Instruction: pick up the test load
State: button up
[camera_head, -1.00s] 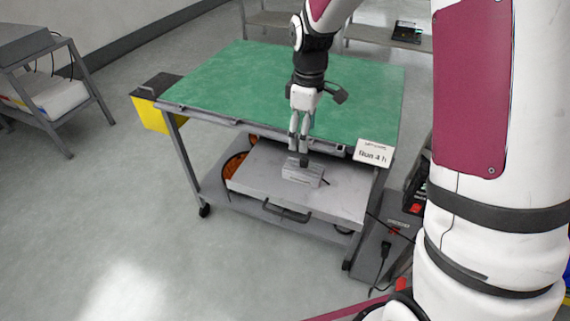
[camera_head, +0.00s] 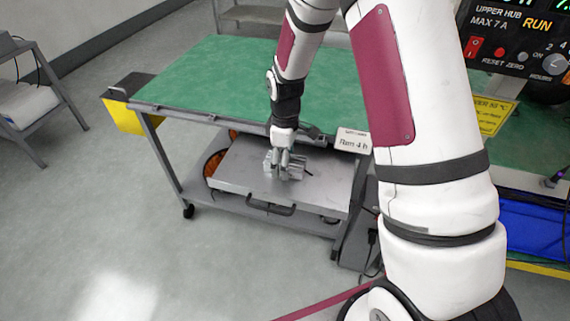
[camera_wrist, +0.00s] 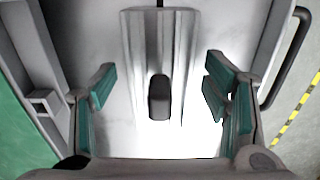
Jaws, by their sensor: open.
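The test load looks like a small grey ribbed metal block (camera_head: 298,166) on the grey lid-like surface (camera_head: 236,165) below the green tabletop. In the wrist view the ribbed block (camera_wrist: 181,48) lies in the upper middle, with a dark rounded plug or knob (camera_wrist: 159,100) at its near end. My gripper (camera_head: 281,162) is down at the block, partly covering it in the head view. In the wrist view my gripper (camera_wrist: 158,90) is open, with one teal-padded finger on each side of the plug and gaps on both sides. No contact is visible.
The green tabletop (camera_head: 210,75) overhangs the block close behind my gripper. A "Run 4 h" sign (camera_head: 352,141) stands at its right corner. A dark handle (camera_head: 270,208) is on the grey surface's front edge. A yellow bin (camera_head: 122,112) hangs at left.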

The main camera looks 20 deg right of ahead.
jog(key=shift+f, duration=0.25)
jog(key=c, duration=1.4)
jog(key=shift+r, duration=0.2)
